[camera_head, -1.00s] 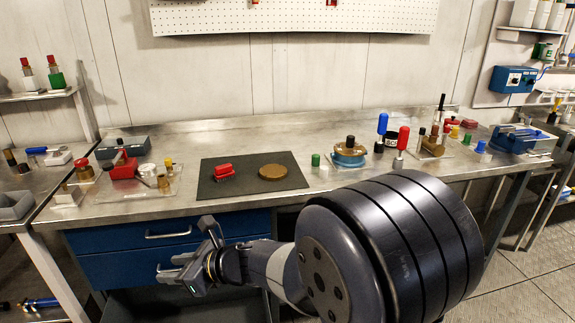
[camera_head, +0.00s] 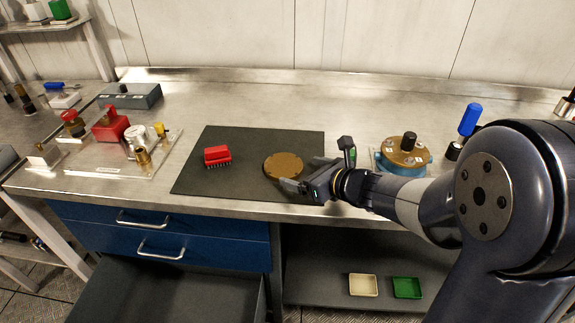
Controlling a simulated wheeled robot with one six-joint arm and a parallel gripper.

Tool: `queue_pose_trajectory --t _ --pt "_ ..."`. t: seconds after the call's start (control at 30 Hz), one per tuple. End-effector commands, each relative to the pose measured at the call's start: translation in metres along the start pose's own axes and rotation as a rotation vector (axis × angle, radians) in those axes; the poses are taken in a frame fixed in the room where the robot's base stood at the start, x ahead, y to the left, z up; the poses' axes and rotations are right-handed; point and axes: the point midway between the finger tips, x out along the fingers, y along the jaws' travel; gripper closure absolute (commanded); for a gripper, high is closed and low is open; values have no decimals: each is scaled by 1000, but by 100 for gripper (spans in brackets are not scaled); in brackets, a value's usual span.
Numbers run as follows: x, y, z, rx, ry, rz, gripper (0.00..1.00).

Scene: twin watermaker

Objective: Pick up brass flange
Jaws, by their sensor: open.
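The brass flange (camera_head: 284,165) is a flat, round, brownish-gold disc. It lies on a dark grey mat (camera_head: 210,185) on the metal workbench. My gripper (camera_head: 318,171) is open and empty, just right of the flange and near the front edge of the mat. One finger is close to the flange's lower right rim. I cannot tell whether it touches the flange or hovers above it.
A blue round fixture with a brass top (camera_head: 403,150) stands to the right, behind my arm. An open drawer (camera_head: 170,292) sticks out below.

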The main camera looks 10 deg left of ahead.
Motion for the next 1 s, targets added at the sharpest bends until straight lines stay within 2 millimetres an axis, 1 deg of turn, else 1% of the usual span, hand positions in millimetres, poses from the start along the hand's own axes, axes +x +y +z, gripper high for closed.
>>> queue_pose_trajectory --t 0.03,0.13,0.3,0.4,0.53,0.73,0.77,1.0 --pt "3 1 0 0 1 2 7" --pt "12 2 1 1 1 3 0" --pt "37 4 2 1 2 3 0" --pt "48 4 2 1 2 1 0" --pt "54 3 2 1 1 -1 0" --pt "54 3 2 0 1 -1 0" --pt "54 3 2 0 1 -1 2" --pt "54 3 2 0 1 -1 21"
